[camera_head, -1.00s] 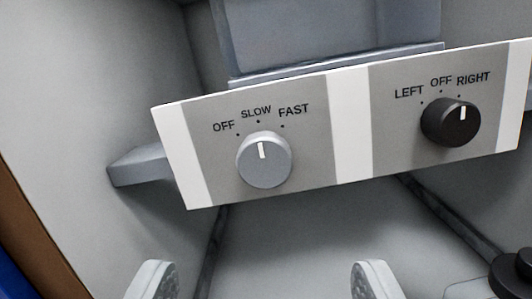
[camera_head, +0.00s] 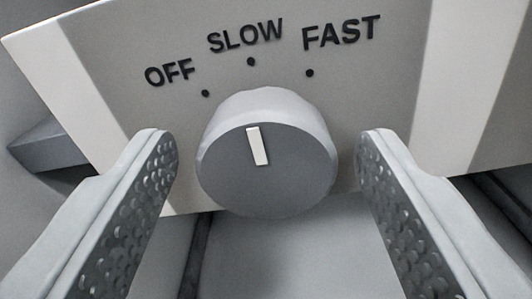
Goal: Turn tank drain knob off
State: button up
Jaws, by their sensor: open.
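A grey round knob (camera_head: 266,160) with a white pointer line sits on a grey and white panel (camera_head: 440,60). Labels OFF, SLOW and FAST with black dots arc above it. The white line points up and slightly left, towards the SLOW dot. My gripper (camera_head: 262,150) is open, with one textured finger to the left of the knob and the other to its right. Gaps show between the fingers and the knob, so neither appears to touch it. Which of the panel's knobs is the tank drain is not labelled in view.
A grey bracket (camera_head: 45,145) sticks out at the panel's left edge. A dark vertical seam (camera_head: 198,255) and pale wall lie below the panel. Dark rails (camera_head: 505,205) run behind the right finger.

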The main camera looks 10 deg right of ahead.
jog(key=c, duration=1)
jog(key=n, duration=0.8)
jog(key=shift+n, duration=0.6)
jog(key=o, duration=1)
